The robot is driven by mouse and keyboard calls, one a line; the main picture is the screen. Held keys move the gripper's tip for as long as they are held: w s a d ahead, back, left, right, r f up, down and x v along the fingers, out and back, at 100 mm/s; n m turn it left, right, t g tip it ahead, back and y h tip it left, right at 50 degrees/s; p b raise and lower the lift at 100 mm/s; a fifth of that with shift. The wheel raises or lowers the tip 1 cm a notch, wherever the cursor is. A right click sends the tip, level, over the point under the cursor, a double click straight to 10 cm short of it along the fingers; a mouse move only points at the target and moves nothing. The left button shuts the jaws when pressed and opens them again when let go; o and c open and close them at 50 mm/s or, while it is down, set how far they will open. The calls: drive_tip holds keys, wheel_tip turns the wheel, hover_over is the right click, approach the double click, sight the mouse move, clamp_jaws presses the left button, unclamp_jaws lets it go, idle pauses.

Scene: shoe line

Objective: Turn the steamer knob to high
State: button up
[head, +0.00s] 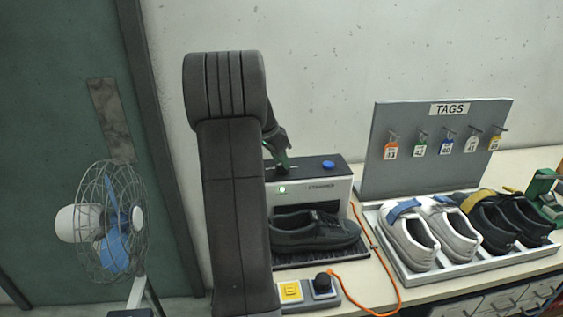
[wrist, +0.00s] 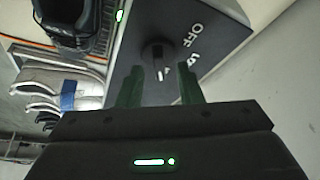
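The steamer (head: 340,188) is a light box with a dark top and a lit green lamp, standing on the bench in the head view. Its dark knob (wrist: 157,52) shows in the wrist view on the dark panel, with a white pointer mark. "OFF" is printed beside it; the other lettering is partly hidden. My gripper (wrist: 159,74) is open, its two green fingers pointing at the knob, one to each side. I cannot tell whether they touch it. In the head view my gripper (head: 281,163) is over the steamer top, partly hidden by my arm.
A black shoe (head: 312,232) sits in the steamer's opening. A blue button (head: 328,164) is on its top. A switch box (head: 310,296) and orange cord (head: 395,295) lie in front. A shoe tray (head: 425,280) and tag board (head: 385,160) stand right, a fan (head: 110,225) left.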

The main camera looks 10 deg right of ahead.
drive_tip(key=b+v, duration=0.1)
drive_tip(key=v, duration=1.1)
drive_tip(key=shift+a+r, duration=0.15)
drive_tip(key=shift+r, duration=0.2)
drive_tip(key=shift+s, duration=0.1)
drive_tip(key=p+x, duration=0.1)
drive_tip(key=x, duration=1.2)
drive_tip(key=shift+f, duration=0.2)
drive_tip(key=shift+d+f+p, duration=0.2)
drive_tip(key=shift+d+p, duration=0.05)
drive_tip(key=shift+p, duration=0.1)
drive_tip(key=shift+n, duration=0.3)
drive_tip(key=shift+f, duration=0.1)
